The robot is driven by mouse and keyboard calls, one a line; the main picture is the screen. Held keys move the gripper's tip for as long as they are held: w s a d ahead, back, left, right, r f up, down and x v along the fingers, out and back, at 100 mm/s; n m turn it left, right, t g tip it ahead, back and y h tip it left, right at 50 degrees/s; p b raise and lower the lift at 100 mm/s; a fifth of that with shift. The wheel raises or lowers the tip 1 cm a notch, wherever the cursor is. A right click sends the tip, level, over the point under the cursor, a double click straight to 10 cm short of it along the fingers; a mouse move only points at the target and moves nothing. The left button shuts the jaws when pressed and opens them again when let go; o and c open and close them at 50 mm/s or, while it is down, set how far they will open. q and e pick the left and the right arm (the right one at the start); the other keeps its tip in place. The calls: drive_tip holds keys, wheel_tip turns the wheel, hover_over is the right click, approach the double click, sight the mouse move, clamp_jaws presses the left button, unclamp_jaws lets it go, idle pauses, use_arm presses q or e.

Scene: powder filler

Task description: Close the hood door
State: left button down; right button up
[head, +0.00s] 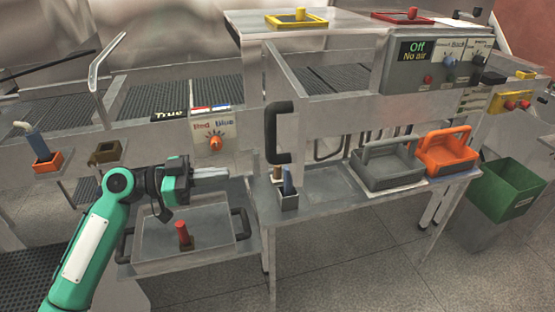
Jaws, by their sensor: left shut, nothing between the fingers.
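The metal hood (325,50) stands in the middle, with a flat top and an open-looking front. A large black vertical handle (272,132) sits at its left front edge, which I take to be the hood door's handle. How far the door stands open is hard to tell. My left gripper (226,173) is shut and empty, on a green arm from the lower left. In the picture it is below and left of the handle, apart from it, above a metal tray. My right gripper is not in view.
Below my left gripper, a metal tray (160,262) with black handles has a red-handled tool (184,236) in it. A shelf (330,198) holds a grey bin (388,166) and an orange bin (447,155). A green bin (510,190) stands right. A control box (425,65) reads "Off, No air".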

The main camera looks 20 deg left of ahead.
use_arm(q)
drive_tip(key=p, duration=0.7)
approach(294, 166)
drive_tip(key=x, duration=0.5)
drive_tip(key=shift+d+r, duration=0.2)
drive_tip(key=shift+w+d+f, duration=0.2)
drive_tip(key=shift+w+d, duration=0.2)
drive_tip(key=shift+d, duration=0.25)
